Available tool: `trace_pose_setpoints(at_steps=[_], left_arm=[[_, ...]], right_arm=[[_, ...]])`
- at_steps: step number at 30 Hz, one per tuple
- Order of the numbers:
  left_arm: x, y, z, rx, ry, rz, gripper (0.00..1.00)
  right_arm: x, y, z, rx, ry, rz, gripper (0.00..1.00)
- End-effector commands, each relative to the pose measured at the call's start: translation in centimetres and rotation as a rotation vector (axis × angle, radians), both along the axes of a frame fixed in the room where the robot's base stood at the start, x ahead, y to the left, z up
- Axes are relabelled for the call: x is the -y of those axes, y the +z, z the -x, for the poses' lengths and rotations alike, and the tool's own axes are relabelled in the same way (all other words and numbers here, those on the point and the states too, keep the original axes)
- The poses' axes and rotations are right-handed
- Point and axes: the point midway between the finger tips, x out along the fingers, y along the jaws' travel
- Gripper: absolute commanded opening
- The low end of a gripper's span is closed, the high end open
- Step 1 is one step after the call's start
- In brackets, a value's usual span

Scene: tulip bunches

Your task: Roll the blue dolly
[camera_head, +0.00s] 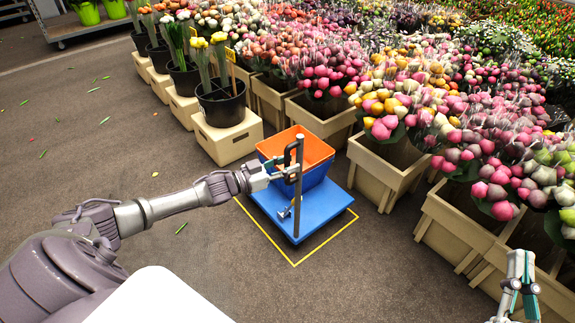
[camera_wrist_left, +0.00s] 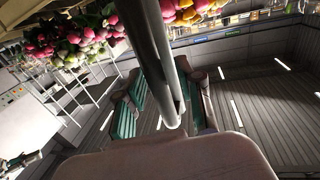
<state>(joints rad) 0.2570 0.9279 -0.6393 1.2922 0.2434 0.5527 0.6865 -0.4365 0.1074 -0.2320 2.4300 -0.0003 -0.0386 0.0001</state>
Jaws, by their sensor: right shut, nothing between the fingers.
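The blue dolly (camera_head: 262,207) is a flat platform low over the floor, with a grey upright post (camera_head: 299,190) and a dark handle bar near its top. An orange crate (camera_head: 318,150) over a blue crate (camera_head: 316,177) stands on it. My left gripper (camera_head: 285,172) is at the upper post and handle. In the left wrist view, the post (camera_wrist_left: 165,80) runs between its green-padded fingers (camera_wrist_left: 172,112); whether they grip it is unclear. My right gripper (camera_head: 521,272) is at the bottom right corner, shut and empty, away from the dolly.
Yellow floor lines (camera_head: 322,243) frame the dolly's near sides. Wooden flower crates (camera_head: 380,175) stand close on its right, and a wooden box (camera_head: 226,140) with a black bucket (camera_head: 221,106) is behind it. Open floor lies to the left and in front.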

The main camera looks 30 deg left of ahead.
Motion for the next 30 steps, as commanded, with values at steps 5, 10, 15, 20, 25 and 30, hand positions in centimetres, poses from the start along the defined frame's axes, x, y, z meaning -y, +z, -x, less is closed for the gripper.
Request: trace_pose_setpoints(at_steps=[5,10,15,20,25,30], left_arm=[[0.1,0.0,0.0,0.0,-0.001,0.0,0.43],[0.0,-0.1,0.2,0.0,-0.002,0.001,0.43],[-1.1,-0.2,2.1,-0.004,-0.001,-0.001,0.43],[-2.7,-0.2,5.1,-0.006,-0.002,-0.001,0.43],[-4.4,-0.2,8.0,-0.006,-0.001,-0.002,0.43],[-5.4,-0.1,9.8,-0.003,-0.002,-0.001,0.43]], right_arm=[[0.0,0.0,0.0,-0.001,0.0,0.0,0.0],[0.0,0.0,0.0,-0.001,0.0,0.0,0.0],[0.0,0.0,0.0,-0.001,0.0,0.0,0.0],[0.0,0.0,0.0,-0.001,0.0,0.0,0.0],[0.0,0.0,0.0,-0.001,0.0,0.0,0.0],[0.0,0.0,0.0,-0.001,0.0,0.0,0.0]])
